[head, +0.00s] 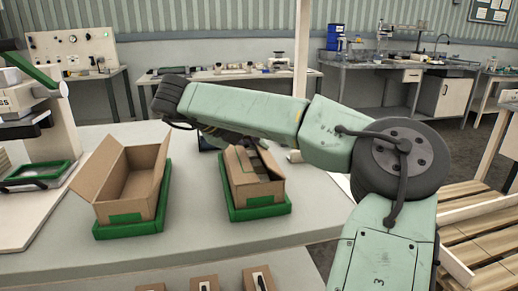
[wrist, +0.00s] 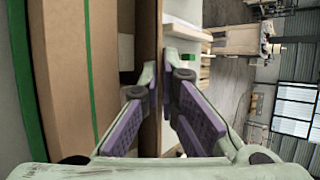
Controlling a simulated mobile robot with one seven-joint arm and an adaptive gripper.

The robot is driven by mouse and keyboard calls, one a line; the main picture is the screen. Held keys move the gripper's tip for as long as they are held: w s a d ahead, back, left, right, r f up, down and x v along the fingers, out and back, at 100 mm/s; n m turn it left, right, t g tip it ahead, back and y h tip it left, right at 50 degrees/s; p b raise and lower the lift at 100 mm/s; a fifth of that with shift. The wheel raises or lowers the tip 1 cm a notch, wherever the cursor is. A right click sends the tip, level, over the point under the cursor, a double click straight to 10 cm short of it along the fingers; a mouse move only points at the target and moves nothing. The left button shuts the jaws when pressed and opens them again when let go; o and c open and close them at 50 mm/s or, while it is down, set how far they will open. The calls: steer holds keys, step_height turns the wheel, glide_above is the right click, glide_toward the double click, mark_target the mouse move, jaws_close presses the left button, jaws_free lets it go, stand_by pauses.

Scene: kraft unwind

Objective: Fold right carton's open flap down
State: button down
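The right carton (head: 262,186) is a brown box in a green tray (head: 262,212). In the wrist view, cardboard (wrist: 70,60) with a green stripe fills the left side. My gripper (wrist: 160,75) has two purple-padded fingers. A dark brown upright cardboard panel (wrist: 149,30) runs down between them, one finger on each side. The gap is narrow, and I cannot tell whether the pads touch the panel.
The left carton (head: 130,184) stands open in its own green tray (head: 128,230), flaps raised. A machine with a green-rimmed tray (head: 38,172) stands at the left. Wooden slats (head: 480,225) lie at the right. The table between the cartons is clear.

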steer(key=shift+s+a+f+t+h+b, duration=0.1)
steer(key=shift+a+f+t+h+b, duration=0.25)
steer(key=shift+h, duration=0.45)
steer(key=shift+d, duration=0.1)
steer(key=c, duration=2.3)
jaws_free()
steer(key=o, duration=0.5)
steer(key=shift+c, duration=0.2)
